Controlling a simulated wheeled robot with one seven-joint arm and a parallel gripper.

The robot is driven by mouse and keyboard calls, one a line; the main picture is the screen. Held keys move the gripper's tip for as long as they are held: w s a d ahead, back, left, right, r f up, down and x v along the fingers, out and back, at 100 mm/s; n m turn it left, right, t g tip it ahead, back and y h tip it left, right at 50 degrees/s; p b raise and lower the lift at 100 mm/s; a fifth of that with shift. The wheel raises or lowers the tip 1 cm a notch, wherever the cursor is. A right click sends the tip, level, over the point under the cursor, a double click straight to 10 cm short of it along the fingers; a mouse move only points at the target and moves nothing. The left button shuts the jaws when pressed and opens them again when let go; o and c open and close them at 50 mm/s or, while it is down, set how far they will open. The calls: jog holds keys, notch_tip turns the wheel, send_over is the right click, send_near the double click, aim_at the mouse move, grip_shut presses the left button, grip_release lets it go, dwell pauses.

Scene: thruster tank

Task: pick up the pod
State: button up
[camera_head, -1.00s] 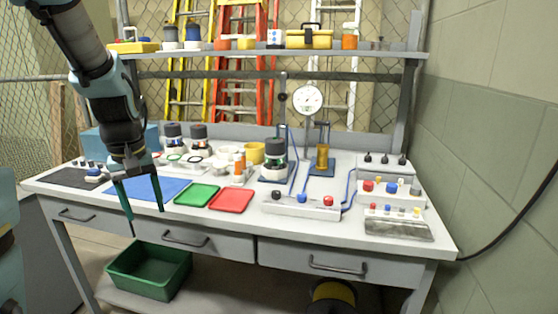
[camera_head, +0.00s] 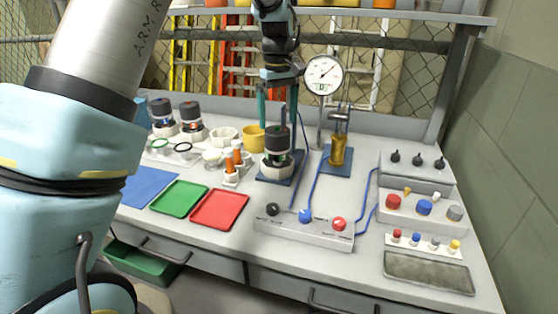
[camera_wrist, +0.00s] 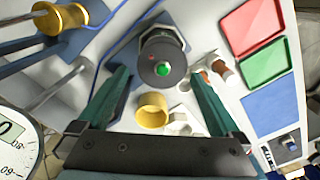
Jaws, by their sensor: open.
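The pod appears to be the dark-capped cylinder (camera_head: 277,142) with a white lower part, upright on a blue base plate on the bench. In the wrist view, the pod's dark top with a green centre (camera_wrist: 162,70) lies ahead, between the lines of the fingers. My gripper (camera_head: 277,112) points down, open and empty, at the pod's place in the head view. It also shows in the wrist view (camera_wrist: 160,85). Its fingertips look close to the pod's top, but the exact gap is hard to tell. Two similar dark-capped cylinders (camera_head: 161,116) (camera_head: 191,120) stand at the back left.
A dial gauge (camera_head: 323,74) and a brass cylinder on a stand (camera_head: 338,151) are to the right. Orange-topped bottles (camera_head: 230,166) are left. A control box (camera_head: 303,227) with knobs lies in front.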

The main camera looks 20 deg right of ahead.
aim_at(277, 131)
jog(key=shift+s+a+f+p, duration=0.1)
jog(key=shift+f+p, duration=0.6)
jog(key=shift+f, duration=1.25)
jog(key=shift+a+f+p, duration=0.1)
jog(key=shift+f+p, duration=0.55)
jog(key=shift+f, duration=1.25)
grip_shut()
